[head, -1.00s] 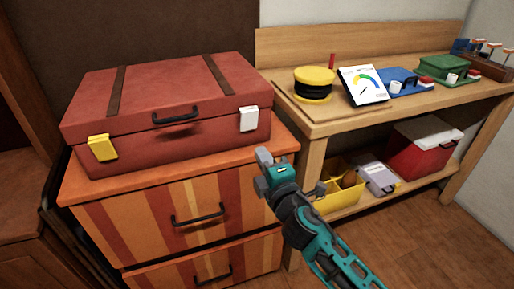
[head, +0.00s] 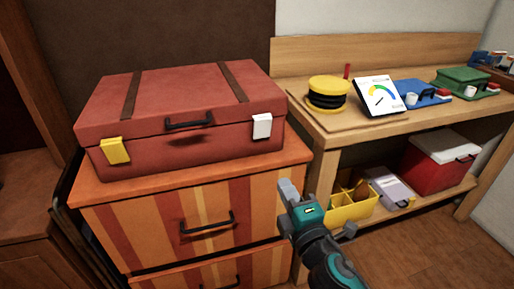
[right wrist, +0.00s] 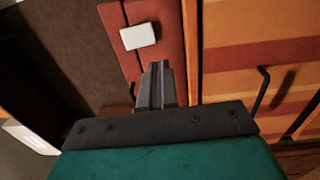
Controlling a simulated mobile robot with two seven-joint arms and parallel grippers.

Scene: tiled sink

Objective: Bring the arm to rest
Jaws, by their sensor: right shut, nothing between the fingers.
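My right gripper (head: 290,190) is in the head view, in front of the right side of the striped dresser, below the red suitcase's right end. Its fingers are shut with nothing between them. In the right wrist view the closed fingers (right wrist: 156,84) point toward the red suitcase (right wrist: 160,55) and its white latch (right wrist: 138,36). My right arm comes in from the bottom of the head view. My left gripper is not in view.
The red suitcase (head: 190,110) lies closed on the striped dresser (head: 170,220), with a yellow latch (head: 115,150) and a white latch (head: 262,126). A wooden workbench (head: 330,130) to the right holds a yellow-black round object (head: 328,93), a gauge panel (head: 380,95) and cases. A yellow bin (head: 350,208) sits on its lower shelf.

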